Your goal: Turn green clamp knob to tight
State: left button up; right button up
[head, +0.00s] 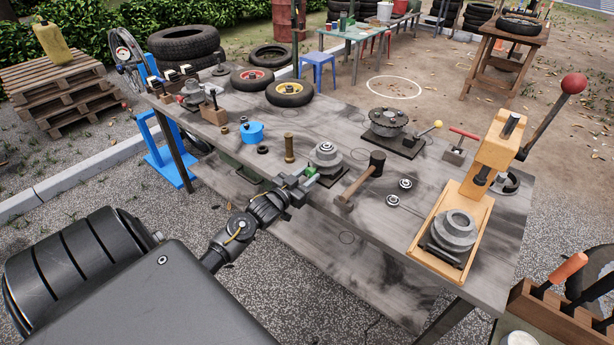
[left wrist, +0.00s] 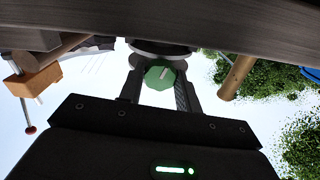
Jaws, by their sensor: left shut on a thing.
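The green clamp knob (head: 310,172) is at the near edge of the workbench, in front of a grey stepped metal fixture (head: 326,158). Only a small part of the knob shows in the head view. In the left wrist view the faceted green knob (left wrist: 158,76), with a pale mark on its face, sits between the two dark fingers. My left gripper (head: 302,184) is shut on the knob, and the two fingers (left wrist: 158,92) flank it on both sides. The knob's tight mark cannot be made out. My right gripper is not in view.
A mallet (head: 366,180) lies just right of the fixture, and a brass cylinder (head: 289,148) stands to its left. A wooden press (head: 488,170) stands at the right end of the grey workbench (head: 340,112). Wheels (head: 289,93) lie at the back.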

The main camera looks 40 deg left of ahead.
pick_arm(q)
jog(key=shift+m, duration=0.3)
jog(key=shift+c, duration=0.3)
jog(key=m, duration=0.3)
jog(key=shift+p, duration=0.35)
jog(key=m, duration=0.9)
jog(key=shift+p, duration=0.4)
jog(key=shift+m, duration=0.8)
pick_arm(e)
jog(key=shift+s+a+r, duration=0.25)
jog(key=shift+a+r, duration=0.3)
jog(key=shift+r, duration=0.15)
pick_arm(q)
jog(key=o, duration=0.9)
jog(key=shift+o, duration=0.3)
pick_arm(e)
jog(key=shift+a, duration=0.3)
